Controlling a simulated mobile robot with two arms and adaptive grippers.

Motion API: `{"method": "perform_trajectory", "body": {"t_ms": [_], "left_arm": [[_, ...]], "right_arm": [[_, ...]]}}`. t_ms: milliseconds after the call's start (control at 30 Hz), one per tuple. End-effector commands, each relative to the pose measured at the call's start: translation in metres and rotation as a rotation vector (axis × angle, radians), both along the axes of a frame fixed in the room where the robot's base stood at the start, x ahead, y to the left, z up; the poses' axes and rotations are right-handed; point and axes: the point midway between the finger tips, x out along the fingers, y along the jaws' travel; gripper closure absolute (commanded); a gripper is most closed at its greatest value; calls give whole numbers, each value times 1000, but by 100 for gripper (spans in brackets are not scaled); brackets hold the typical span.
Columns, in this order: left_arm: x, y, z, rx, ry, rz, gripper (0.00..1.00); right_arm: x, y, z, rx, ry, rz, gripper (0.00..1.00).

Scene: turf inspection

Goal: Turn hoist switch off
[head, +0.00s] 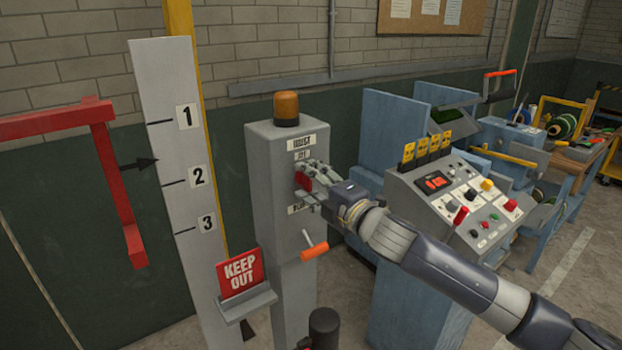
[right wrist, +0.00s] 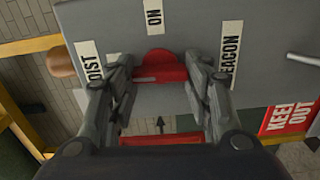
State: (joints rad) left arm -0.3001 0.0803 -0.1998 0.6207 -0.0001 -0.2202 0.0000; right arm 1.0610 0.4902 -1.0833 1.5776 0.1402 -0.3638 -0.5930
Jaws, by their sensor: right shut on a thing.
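The grey hoist box (head: 260,165) stands on a post with labels on its face. Its red switch (head: 303,181) is mostly hidden by my right gripper (head: 312,181) in the head view. In the right wrist view the red switch knob (right wrist: 158,66) sits between the two fingers of my right gripper (right wrist: 163,78), which is shut on it. An ON label (right wrist: 154,18) is above the knob there, with HOIST (right wrist: 92,65) to the left and BEACON (right wrist: 231,55) to the right. The knob's pointing direction is unclear. My left gripper is not in view.
An amber beacon (head: 286,107) tops the box. An orange-handled lever (head: 314,250) sticks out below the switch. A KEEP OUT sign (head: 241,273) stands at the lower left. A control console (head: 430,205) is close on the right, and a red frame (head: 110,170) is at the far left.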

Motion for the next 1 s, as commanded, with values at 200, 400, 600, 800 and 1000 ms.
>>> {"method": "perform_trajectory", "body": {"t_ms": [200,400,600,800,1000], "left_arm": [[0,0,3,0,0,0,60],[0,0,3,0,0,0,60],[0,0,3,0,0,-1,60],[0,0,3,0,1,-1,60],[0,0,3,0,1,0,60]], "right_arm": [[0,0,0,-35,-24,0,78],[0,0,-1,-43,-30,0,78],[0,0,-1,-43,-30,0,78],[0,0,-1,-41,-29,0,33],[0,0,-1,-40,-28,0,33]]}}
